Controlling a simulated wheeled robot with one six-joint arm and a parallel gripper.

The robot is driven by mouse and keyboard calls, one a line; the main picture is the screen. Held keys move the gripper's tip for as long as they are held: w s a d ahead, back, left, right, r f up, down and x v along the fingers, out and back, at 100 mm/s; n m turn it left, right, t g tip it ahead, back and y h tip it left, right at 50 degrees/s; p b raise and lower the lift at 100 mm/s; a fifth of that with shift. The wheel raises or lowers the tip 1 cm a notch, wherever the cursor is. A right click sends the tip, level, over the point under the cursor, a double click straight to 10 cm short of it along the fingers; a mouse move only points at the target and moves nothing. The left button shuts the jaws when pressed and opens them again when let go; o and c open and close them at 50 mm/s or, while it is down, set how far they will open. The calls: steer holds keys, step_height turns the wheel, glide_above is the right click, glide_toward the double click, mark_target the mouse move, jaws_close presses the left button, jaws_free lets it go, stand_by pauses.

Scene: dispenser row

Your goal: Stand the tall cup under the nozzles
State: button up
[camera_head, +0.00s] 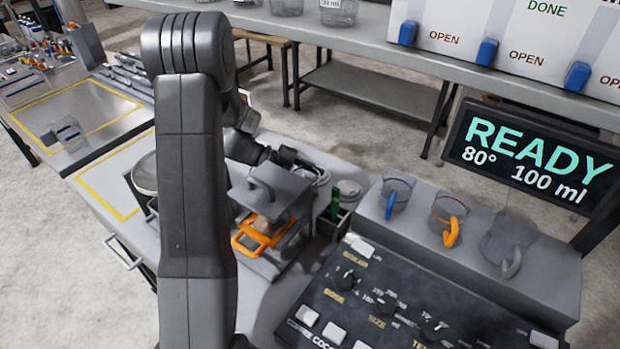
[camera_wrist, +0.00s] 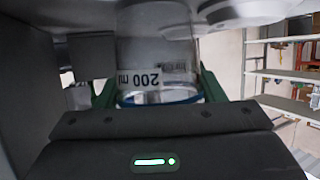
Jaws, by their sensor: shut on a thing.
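A clear cup (camera_wrist: 155,55) marked "200 ml", with a blue band, fills the middle of the wrist view; its lettering appears upside down. My gripper (camera_wrist: 158,88) is shut on this cup, with a green finger on either side. The cup's far end runs out of the wrist view at the top. In the head view the arm ends behind the grey machine, and I cannot make out the held cup there. I cannot pick out the nozzles clearly in either view.
A grey machine (camera_head: 285,190) with an orange handle stands on the counter. Three handled cups, blue (camera_head: 396,194), orange (camera_head: 447,213) and grey (camera_head: 508,243), stand on a grey ledge behind the control panel (camera_head: 400,305). A display (camera_head: 535,155) reads "READY 80° 100 ml".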

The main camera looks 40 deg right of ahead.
steer(key=o, duration=1)
steer(key=shift+r, duration=0.1)
steer(key=shift+o, duration=0.4)
steer(key=b+v, duration=0.1)
steer(key=v, duration=1)
steer(key=shift+w+b, duration=0.15)
steer(key=shift+b, duration=0.15)
steer(key=shift+o, duration=0.4)
steer(key=shift+w+a, duration=0.2)
steer(key=shift+w+a+r, duration=0.1)
